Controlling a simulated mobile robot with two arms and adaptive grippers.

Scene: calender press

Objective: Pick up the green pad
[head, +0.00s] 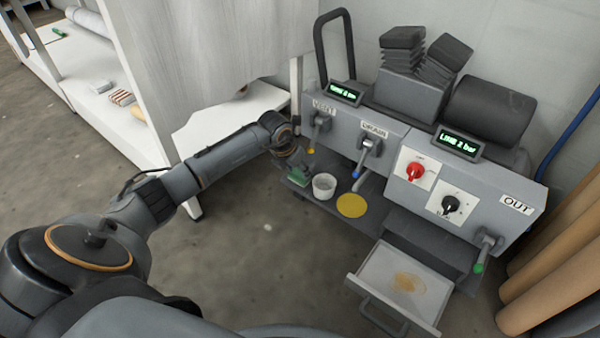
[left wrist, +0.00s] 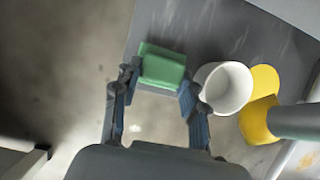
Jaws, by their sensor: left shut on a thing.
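The green pad (left wrist: 162,66) is a small block that shows between the fingers of my left gripper (left wrist: 158,82) in the left wrist view. The gripper is shut on it, one finger on each side. In the head view the pad (head: 298,177) is at the left end of the machine's dark shelf, under my left gripper (head: 296,167). I cannot tell whether the pad still touches the shelf. My right gripper is in neither view.
The grey press (head: 408,170) has levers and knobs above the shelf. An open drawer (head: 375,266) juts out at the front. A white table (head: 228,117) stands left.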

